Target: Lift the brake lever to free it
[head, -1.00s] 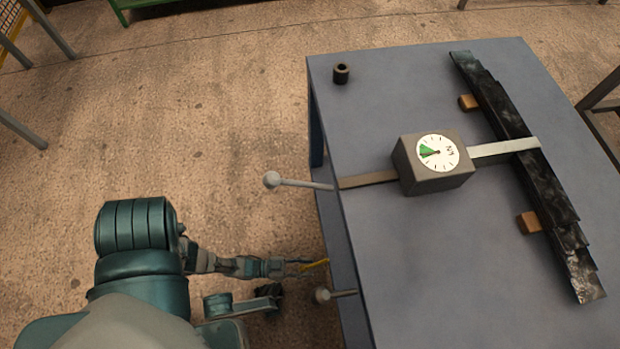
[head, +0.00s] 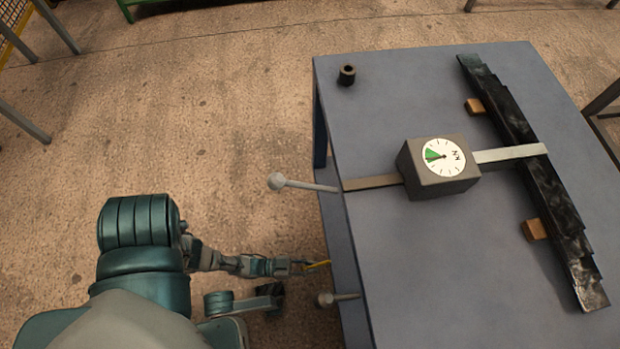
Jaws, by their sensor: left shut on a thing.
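My left gripper (head: 299,266) is low at the table's left side, small in the head view. It is shut on a thin yellow piece (head: 318,264), which looks like a lever handle. I cannot tell for certain that this is the brake lever. A rod with a pale ball knob (head: 325,299) sticks out from the table side just below it. A longer ball-ended lever (head: 277,181) sticks out further up, in line with the strap to the gauge box (head: 438,168). My right gripper is not clearly seen.
The blue-grey table (head: 400,270) fills the right side. A dark leaf spring (head: 527,150) lies across it near small wooden blocks (head: 535,229). A short dark sleeve (head: 347,75) stands at the back left corner. The floor (head: 220,110) left of the table is clear.

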